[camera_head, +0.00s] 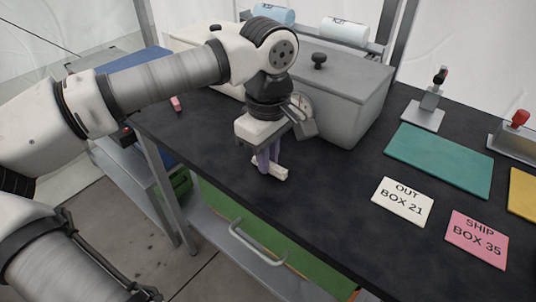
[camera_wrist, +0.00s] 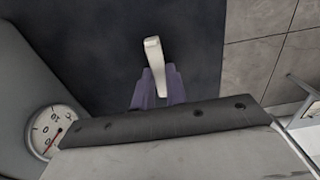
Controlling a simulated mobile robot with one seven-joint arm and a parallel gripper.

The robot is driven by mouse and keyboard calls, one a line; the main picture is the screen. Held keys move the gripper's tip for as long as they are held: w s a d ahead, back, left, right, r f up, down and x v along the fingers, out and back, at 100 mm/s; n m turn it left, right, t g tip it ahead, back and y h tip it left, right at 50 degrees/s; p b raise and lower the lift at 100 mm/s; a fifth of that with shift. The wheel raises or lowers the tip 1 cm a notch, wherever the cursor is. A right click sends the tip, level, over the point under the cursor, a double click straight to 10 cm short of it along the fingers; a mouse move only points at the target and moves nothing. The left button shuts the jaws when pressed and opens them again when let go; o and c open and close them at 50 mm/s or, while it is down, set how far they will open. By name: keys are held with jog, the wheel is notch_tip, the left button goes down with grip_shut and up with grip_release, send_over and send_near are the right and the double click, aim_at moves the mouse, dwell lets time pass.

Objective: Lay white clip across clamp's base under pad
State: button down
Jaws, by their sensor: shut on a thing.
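The white clip (camera_head: 280,173) is a small pale bar between the purple fingers of my gripper (camera_head: 266,163), low at the dark bench top near its front edge. In the wrist view the white clip (camera_wrist: 154,55) sticks out beyond the fingers of my gripper (camera_wrist: 157,88), which are shut on it. I cannot tell whether the clip touches the bench. A clamp (camera_head: 425,110) with a grey metal base, an upright lever and a dark and red handle stands at the back right. Its pad is too small to make out.
A grey box (camera_head: 345,90) with a black knob stands close behind my gripper. A teal mat (camera_head: 440,160), an OUT BOX 21 card (camera_head: 402,202) and a pink SHIP BOX 35 card (camera_head: 476,238) lie to the right. A second red-handled clamp (camera_head: 518,135) stands at the far right.

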jog(key=shift+f, duration=0.1)
jog(key=c, duration=1.4)
grip_release()
jog(key=shift+c, duration=0.2)
notch_tip(320, 180, up, 12)
jog(key=shift+r, duration=0.2)
